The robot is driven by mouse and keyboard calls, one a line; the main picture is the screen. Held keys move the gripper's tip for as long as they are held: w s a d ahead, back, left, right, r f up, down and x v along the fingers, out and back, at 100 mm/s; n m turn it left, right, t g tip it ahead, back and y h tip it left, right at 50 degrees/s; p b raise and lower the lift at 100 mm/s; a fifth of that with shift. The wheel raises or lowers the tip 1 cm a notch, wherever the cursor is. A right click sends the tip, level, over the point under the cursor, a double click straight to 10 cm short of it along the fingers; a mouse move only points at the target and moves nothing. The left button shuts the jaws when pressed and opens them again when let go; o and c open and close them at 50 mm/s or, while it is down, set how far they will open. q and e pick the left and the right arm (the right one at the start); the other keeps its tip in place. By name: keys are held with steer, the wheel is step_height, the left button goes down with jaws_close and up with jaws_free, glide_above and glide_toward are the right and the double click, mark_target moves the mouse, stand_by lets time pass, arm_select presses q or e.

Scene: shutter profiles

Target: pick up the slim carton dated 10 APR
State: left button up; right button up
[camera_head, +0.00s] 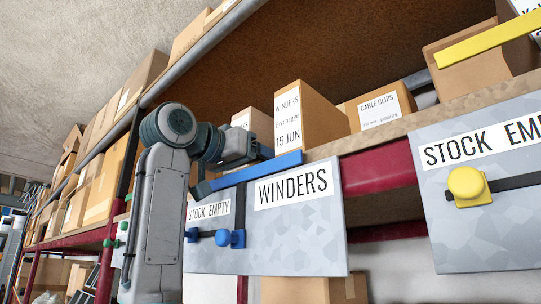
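No carton with a readable 10 APR date shows. A slim upright carton (306,116) on the shelf reads WINDERS and 15 JUN. Left of it, a carton (258,124) has a label too small to read, and my arm partly hides it. My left gripper (264,151) is at the shelf front, just left of the 15 JUN carton and above the blue bar. It is seen from the side, and its finger opening cannot be made out. No carton is visibly held. My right gripper is out of view.
A grey panel (290,238) marked WINDERS and STOCK EMPTY hangs below the blue bar (250,172), with a blue knob (224,238). A CABLE CLIPS carton (381,109) stands right. Another grey panel (490,225) has a yellow knob (467,184). A yellow bar (487,40) crosses a carton upper right.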

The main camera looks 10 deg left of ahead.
arm_select(q)
steer(key=shift+a, duration=0.1)
steer(key=c, duration=1)
steer(key=shift+r, duration=0.15)
